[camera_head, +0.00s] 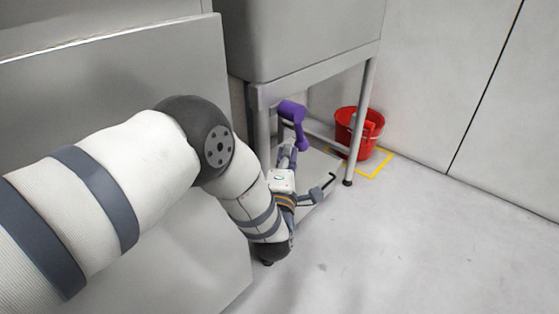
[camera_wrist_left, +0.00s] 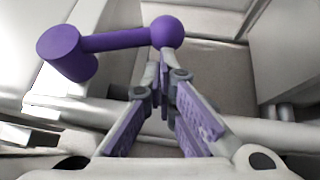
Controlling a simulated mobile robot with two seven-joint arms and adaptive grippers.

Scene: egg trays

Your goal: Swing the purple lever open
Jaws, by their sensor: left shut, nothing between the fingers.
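The purple lever (camera_head: 292,112) sits under the grey sink-like cabinet, at the front leg frame. In the left wrist view the lever (camera_wrist_left: 115,41) shows a thick cylinder at the left, an arm, and a round ball end at the right. My left gripper (camera_head: 287,152) is just below the lever in the head view. In the left wrist view its fingertips (camera_wrist_left: 165,68) come together right below the ball end. They are shut with nothing between them. Whether they touch the ball I cannot tell. My right gripper is not in view.
A red bucket (camera_head: 360,133) stands on a yellow-marked floor square (camera_head: 375,172) to the right. A metal leg (camera_head: 361,120) stands between the lever and the bucket. A large grey panel (camera_head: 120,75) is at the left. The floor at front right is clear.

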